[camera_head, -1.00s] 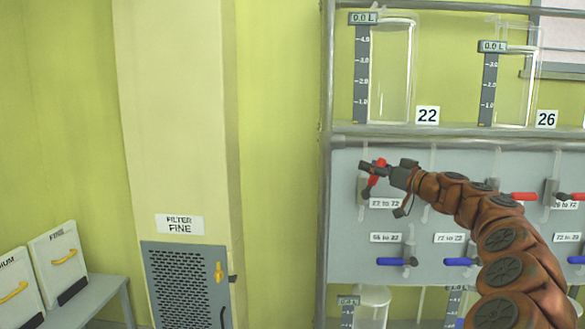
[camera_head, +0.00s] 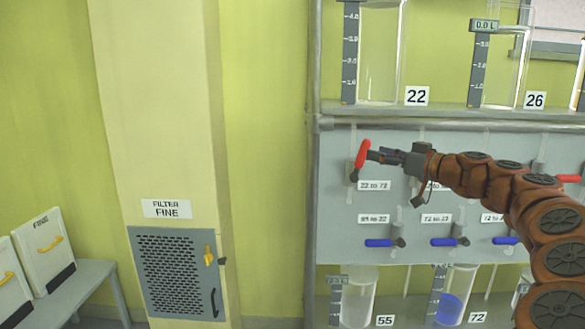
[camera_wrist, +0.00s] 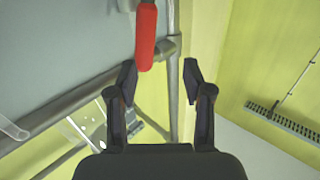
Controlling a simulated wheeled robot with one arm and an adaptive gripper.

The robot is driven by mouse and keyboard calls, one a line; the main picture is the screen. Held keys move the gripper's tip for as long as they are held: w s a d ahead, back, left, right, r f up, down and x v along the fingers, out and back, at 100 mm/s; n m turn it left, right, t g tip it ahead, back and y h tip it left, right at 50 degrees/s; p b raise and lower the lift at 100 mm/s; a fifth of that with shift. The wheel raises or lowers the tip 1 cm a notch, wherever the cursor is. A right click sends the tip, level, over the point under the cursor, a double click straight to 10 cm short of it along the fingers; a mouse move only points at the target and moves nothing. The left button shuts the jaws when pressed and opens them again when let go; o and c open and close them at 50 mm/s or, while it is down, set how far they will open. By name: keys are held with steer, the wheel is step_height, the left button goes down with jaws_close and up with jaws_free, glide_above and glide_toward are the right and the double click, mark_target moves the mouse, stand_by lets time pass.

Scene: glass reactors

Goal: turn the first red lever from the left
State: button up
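The first red lever from the left (camera_head: 362,155) stands nearly upright on the grey panel, tilted slightly right, above the label "22 to 72". My gripper (camera_head: 375,156) reaches in from the right, close to the lever. In the wrist view, the red handle (camera_wrist: 146,38) hangs down from the top edge. Its end is near the fingertips of my gripper (camera_wrist: 160,78), toward the left one. The fingers are apart with nothing clamped between them. I cannot tell whether a finger touches the handle.
Blue levers (camera_head: 379,243) line the panel (camera_head: 335,225) below. Glass vessels stand on the shelf above (camera_head: 379,50) and below it (camera_head: 359,295). Another red lever (camera_head: 568,178) is at far right, partly behind my arm. A filter cabinet (camera_head: 178,270) stands left.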

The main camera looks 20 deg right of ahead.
steer(key=s+a+n+g+y+p, duration=0.1)
steer(key=s+a+g+p, duration=0.1)
steer(key=a, duration=1)
steer(key=s+a+r+n+g+y+p, duration=0.1)
steer(key=a+g, duration=0.4)
steer(key=a, duration=0.8)
steer(key=shift+s+a+y+p, duration=0.3)
steer(key=shift+y+p, duration=0.3)
steer(key=shift+p, duration=0.25)
steer(key=shift+d, duration=0.1)
steer(key=shift+c, duration=0.4)
